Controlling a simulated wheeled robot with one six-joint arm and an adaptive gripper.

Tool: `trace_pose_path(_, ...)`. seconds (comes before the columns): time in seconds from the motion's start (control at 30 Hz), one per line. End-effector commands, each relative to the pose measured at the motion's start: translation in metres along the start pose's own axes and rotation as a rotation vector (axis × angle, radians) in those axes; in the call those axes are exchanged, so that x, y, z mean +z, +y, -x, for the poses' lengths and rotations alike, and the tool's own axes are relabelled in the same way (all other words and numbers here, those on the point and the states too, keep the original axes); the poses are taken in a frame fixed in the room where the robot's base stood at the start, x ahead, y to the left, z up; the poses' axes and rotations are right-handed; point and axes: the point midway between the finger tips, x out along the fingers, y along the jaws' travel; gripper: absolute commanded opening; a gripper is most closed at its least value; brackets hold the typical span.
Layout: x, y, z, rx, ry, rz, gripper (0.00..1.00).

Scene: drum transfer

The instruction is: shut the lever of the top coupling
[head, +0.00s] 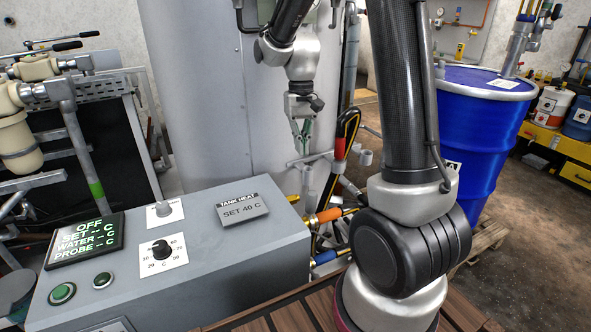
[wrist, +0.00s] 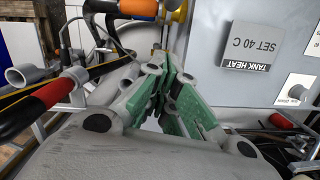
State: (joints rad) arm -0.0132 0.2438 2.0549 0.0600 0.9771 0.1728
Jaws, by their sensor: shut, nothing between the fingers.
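My gripper (head: 301,138) hangs in front of the grey tank, above and behind the control box, with its green-padded fingers together and empty. In the wrist view its fingertips (wrist: 168,62) meet near the middle. An orange-sleeved coupling (head: 328,215) sticks out at the box's right side, above a blue-sleeved one (head: 327,257). The orange sleeve (wrist: 138,9) also shows at the wrist view's top edge, apart from the fingers. I cannot make out the coupling's lever or its position.
The grey control box (head: 215,275) fills the lower left, with a "SET 40 C" plate (head: 243,208). The grey tank (head: 205,90) stands behind it. A blue drum (head: 475,125) stands at right. Pipes and a black-yellow loop (head: 348,125) crowd the space right of my gripper.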

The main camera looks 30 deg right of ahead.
Motion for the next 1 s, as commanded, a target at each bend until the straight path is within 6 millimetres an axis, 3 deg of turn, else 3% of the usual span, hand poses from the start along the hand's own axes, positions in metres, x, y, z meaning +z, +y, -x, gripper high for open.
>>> trace_pose_path(0.17, 0.001, 0.000, -0.024, 0.001, -0.004, -0.002, 0.00)
trace_pose_path(0.5, 0.002, 0.000, -0.097, 0.001, -0.005, -0.002, 0.00)
trace_pose_path(0.7, 0.029, 0.000, -0.103, 0.000, 0.000, 0.000, 0.00)
trace_pose_path(1.0, 0.040, 0.000, -0.106, 0.000, 0.002, -0.001, 0.00)
